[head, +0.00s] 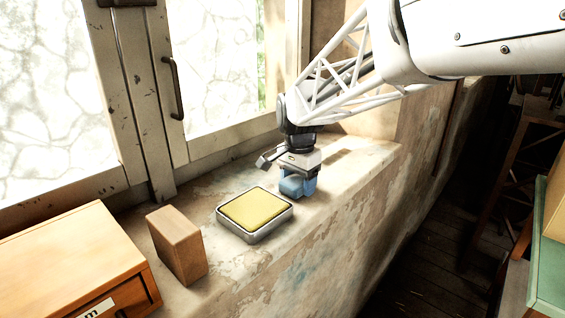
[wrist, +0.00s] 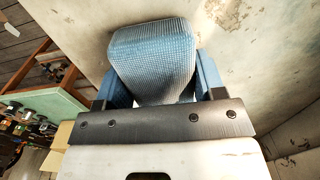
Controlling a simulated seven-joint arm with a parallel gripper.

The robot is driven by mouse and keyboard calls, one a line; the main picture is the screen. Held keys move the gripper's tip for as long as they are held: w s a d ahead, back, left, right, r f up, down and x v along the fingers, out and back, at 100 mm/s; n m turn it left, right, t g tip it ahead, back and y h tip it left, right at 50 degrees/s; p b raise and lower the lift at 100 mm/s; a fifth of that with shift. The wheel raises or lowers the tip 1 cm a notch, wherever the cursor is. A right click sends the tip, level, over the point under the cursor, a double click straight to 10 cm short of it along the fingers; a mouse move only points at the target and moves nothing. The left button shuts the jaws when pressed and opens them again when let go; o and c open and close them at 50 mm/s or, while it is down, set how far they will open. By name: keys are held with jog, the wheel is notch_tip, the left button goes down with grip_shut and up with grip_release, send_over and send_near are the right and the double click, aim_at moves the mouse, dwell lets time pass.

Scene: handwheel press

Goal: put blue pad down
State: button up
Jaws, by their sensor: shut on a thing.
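The blue pad (head: 291,186) is between the fingers of my gripper (head: 298,187) in the head view, low over the stone sill. In the wrist view the blue pad (wrist: 152,58) has a woven surface and fills the space between the blue fingers of my gripper (wrist: 162,85). The gripper is shut on it. The pad's underside is hidden, so I cannot tell whether it touches the sill. A metal-framed tray with a yellow top (head: 254,210) sits on the sill just left of the pad.
A brown block (head: 177,245) stands upright left of the yellow-topped tray. A wooden drawer box (head: 75,265) is at the lower left. The window frame (head: 150,100) rises behind. The sill (head: 345,165) is bare to the right of my gripper and drops off at its front edge.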

aim_at(298, 178)
jog(key=shift+f, duration=0.35)
jog(key=shift+f, duration=0.4)
jog(key=o, duration=0.8)
jog(key=shift+f, duration=0.15)
jog(key=o, duration=0.4)
jog(key=shift+s+f, duration=0.1)
jog(key=shift+f, duration=0.1)
notch_tip(298, 178, up, 14)
jog(key=shift+r, duration=0.1)
